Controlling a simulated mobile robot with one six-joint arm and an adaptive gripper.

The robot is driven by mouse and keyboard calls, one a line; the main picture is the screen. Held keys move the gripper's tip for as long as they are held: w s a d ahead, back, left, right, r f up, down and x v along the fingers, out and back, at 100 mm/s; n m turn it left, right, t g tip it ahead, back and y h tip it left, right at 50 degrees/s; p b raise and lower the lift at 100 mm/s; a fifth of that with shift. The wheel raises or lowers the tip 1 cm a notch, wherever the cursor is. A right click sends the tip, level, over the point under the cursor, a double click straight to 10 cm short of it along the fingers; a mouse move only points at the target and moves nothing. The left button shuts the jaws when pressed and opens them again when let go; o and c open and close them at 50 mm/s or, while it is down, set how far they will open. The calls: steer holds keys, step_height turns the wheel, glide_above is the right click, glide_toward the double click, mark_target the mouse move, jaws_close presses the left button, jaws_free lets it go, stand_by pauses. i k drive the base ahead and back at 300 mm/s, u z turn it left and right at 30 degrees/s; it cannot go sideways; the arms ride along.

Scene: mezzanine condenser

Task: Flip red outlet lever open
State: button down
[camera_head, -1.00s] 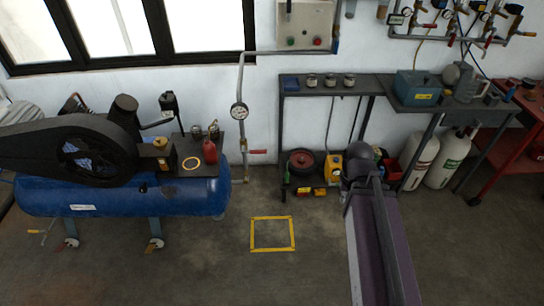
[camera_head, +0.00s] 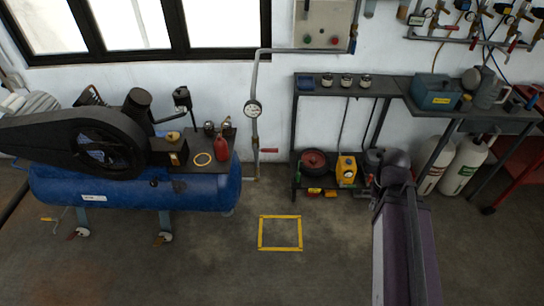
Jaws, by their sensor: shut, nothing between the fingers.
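The red outlet lever (camera_head: 268,150) is small in the picture. It sticks out level to the right from the lower part of the vertical grey pipe (camera_head: 256,128) on the wall. A round white gauge (camera_head: 253,109) sits on this pipe above it. The pipe drops beside the right end of the blue compressor tank (camera_head: 130,190). My purple arm (camera_head: 400,245) rises at the lower right, well right of the lever and apart from it. The gripper itself does not show.
A yellow floor square (camera_head: 280,233) lies on open concrete in front of the pipe. A dark bench (camera_head: 310,93) with several small items stands to the right. A yellow box (camera_head: 346,170) sits on its low shelf. White cylinders (camera_head: 463,166) stand further right.

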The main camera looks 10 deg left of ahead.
mark_target(255, 150)
steer(key=u, duration=0.05)
steer(key=i, duration=1)
steer(key=z, duration=0.05)
